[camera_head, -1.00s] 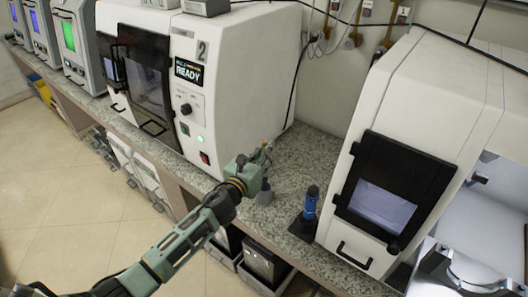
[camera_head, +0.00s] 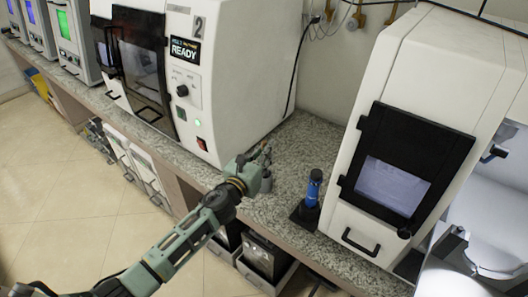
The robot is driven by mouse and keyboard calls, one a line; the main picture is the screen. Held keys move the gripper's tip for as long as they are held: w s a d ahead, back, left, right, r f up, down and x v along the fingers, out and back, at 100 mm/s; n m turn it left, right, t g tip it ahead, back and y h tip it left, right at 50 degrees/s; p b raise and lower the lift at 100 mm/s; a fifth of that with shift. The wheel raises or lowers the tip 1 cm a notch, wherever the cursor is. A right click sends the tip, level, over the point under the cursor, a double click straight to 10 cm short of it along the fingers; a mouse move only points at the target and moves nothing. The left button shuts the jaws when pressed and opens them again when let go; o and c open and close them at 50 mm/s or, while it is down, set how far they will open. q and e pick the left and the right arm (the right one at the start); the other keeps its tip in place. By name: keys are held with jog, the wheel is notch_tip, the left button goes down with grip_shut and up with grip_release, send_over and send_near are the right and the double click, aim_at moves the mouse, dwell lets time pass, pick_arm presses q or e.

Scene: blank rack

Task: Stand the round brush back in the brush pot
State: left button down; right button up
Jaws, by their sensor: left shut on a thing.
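My left gripper (camera_head: 261,160) reaches over the counter from the left and is shut on a small, thin thing, probably the round brush (camera_head: 267,151). Only a bit of it shows at the fingertips. My right gripper is not in view.
A white machine marked 2 READY (camera_head: 231,75) stands left of the pot. Another white machine with a dark-framed window (camera_head: 400,180) stands to the right. A blue tool on a black base (camera_head: 313,188) stands near the counter's front edge. The speckled counter (camera_head: 290,150) behind is clear.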

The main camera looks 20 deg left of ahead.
pick_arm(q)
jog(key=c, duration=1.6)
grip_release()
jog(key=s, duration=0.4)
jog(key=s+a, duration=0.1)
jog(key=s, duration=0.3)
jog(key=s+a, duration=0.1)
jog(key=s, duration=0.3)
jog(key=shift+r, duration=0.4)
